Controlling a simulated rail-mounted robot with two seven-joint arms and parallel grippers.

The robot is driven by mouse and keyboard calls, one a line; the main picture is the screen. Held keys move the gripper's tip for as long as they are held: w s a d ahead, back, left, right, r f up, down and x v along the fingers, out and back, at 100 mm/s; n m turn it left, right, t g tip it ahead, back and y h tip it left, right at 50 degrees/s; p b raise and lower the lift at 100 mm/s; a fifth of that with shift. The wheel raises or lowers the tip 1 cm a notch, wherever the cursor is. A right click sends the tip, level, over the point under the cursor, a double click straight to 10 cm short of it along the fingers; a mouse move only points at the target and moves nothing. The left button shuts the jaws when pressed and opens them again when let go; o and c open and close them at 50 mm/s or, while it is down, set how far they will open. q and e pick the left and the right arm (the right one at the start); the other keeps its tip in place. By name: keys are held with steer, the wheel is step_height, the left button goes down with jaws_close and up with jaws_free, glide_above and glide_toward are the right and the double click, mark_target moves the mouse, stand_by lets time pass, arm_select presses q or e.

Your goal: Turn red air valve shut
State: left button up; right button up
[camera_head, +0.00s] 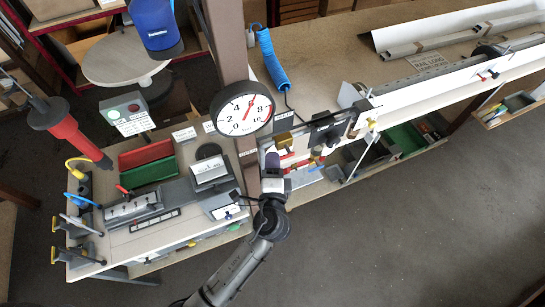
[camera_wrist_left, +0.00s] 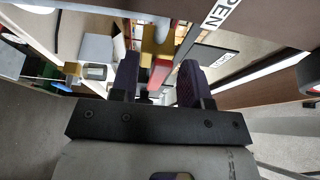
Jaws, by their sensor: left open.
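The red air valve's lever (camera_wrist_left: 159,74) shows in the left wrist view below a brass valve body (camera_wrist_left: 160,47). It lies between the two purple fingers of my left gripper (camera_wrist_left: 158,82), with a gap visible on the right side; contact on the left is unclear. In the head view the red lever (camera_head: 287,156) is small, beside the left gripper (camera_head: 272,161) and under the brass body (camera_head: 284,140). The left gripper is open. A label reading OPEN (camera_wrist_left: 218,14) and a second label (camera_wrist_left: 222,60) are beside the valve. My right gripper is out of view.
A round pressure gauge (camera_head: 242,113) on a brown post (camera_head: 226,45) stands close to the left gripper. A blue coiled hose (camera_head: 272,60) hangs behind. A grey fixture (camera_head: 133,208) lies on the left bench. A long white rail (camera_head: 440,84) runs right. The floor at lower right is clear.

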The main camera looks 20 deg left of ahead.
arm_select(q)
steer(key=shift+w+a, duration=0.25)
steer(key=shift+w, duration=0.3)
jaws_close()
